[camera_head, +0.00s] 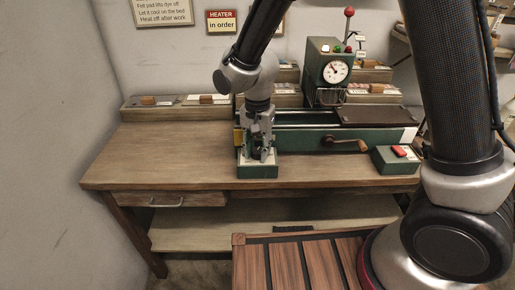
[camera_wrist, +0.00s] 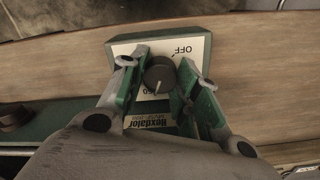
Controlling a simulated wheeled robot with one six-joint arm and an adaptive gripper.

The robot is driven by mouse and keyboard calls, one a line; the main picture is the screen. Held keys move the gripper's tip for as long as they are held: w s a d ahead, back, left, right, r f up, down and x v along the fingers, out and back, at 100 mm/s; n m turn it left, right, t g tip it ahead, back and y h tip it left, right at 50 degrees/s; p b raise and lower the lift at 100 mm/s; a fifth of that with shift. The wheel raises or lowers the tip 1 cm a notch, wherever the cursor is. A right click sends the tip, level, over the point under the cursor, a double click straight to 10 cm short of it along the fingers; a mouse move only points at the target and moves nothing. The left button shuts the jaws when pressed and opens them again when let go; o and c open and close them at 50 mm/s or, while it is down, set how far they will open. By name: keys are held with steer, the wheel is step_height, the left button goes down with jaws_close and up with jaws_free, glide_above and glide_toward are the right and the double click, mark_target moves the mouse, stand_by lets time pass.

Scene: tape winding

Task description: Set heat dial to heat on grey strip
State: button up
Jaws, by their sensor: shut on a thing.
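The heat dial is a dark round knob (camera_wrist: 159,77) on the white top plate of a green box (camera_head: 258,171) at the table's front edge. In the wrist view, my gripper (camera_wrist: 160,78) points down with a finger on either side of the knob and is shut on it. The fingers hide the other markings. In the head view, my gripper (camera_head: 258,152) covers the knob.
Behind the box runs a long green machine bed (camera_head: 295,139) with a crank handle (camera_head: 345,143). A gauge housing (camera_head: 335,68) stands behind it. The wooden table (camera_head: 165,156) is clear at left.

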mark_target(257, 150)
steer(key=shift+m, duration=0.3)
steer(key=o, duration=0.8)
steer(key=shift+c, duration=0.2)
step_height(257, 150, up, 12)
stand_by(0.3)
